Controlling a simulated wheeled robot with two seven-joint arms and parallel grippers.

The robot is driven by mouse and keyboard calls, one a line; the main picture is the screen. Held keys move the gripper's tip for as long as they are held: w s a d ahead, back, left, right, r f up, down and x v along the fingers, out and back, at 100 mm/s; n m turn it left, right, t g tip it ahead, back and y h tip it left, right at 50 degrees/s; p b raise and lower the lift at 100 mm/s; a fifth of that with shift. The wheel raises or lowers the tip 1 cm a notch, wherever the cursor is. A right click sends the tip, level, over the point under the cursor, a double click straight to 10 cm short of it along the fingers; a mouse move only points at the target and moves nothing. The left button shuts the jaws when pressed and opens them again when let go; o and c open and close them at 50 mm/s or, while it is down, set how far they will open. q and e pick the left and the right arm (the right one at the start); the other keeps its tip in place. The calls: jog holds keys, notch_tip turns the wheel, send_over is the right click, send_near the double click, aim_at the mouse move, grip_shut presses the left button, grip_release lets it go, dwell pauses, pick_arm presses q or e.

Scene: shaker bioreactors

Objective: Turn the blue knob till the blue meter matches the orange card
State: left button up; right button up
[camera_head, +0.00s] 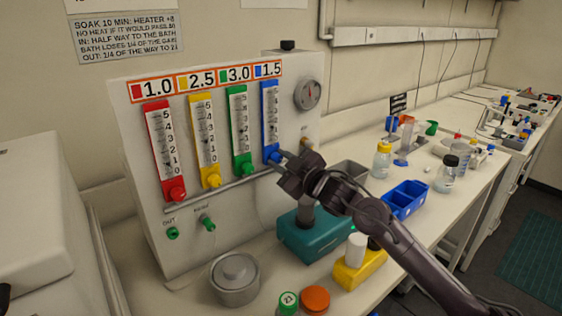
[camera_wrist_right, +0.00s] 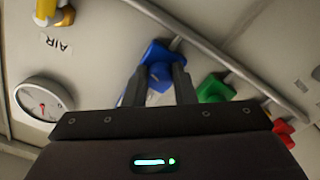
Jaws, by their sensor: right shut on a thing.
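The blue knob sits at the bottom of the blue meter (camera_head: 270,118) on the white panel. In the right wrist view the blue knob (camera_wrist_right: 160,72) is between the two fingers of my right gripper (camera_wrist_right: 162,80), which is shut on it. In the head view my right gripper (camera_head: 284,160) reaches the knob from the right and partly hides it. The orange-framed card (camera_head: 268,69) above the blue meter reads 1.5 beside a blue square. The float level inside the blue tube is too small to read surely. My left gripper is not in view.
Red (camera_head: 164,150), yellow (camera_head: 205,140) and green (camera_head: 240,130) meters with their own knobs stand left of the blue one. A rail (camera_head: 225,190) runs below the knobs. A teal device (camera_head: 308,238), a yellow block (camera_head: 358,270) and a metal pot (camera_head: 234,280) stand below the panel.

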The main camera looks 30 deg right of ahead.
jog(key=o, duration=1)
jog(key=shift+s, duration=0.15)
jog(key=shift+s+f, duration=0.1)
jog(key=shift+s, duration=0.15)
jog(key=s+b, duration=0.2)
jog(key=s, duration=0.5)
jog(key=shift+d, duration=0.25)
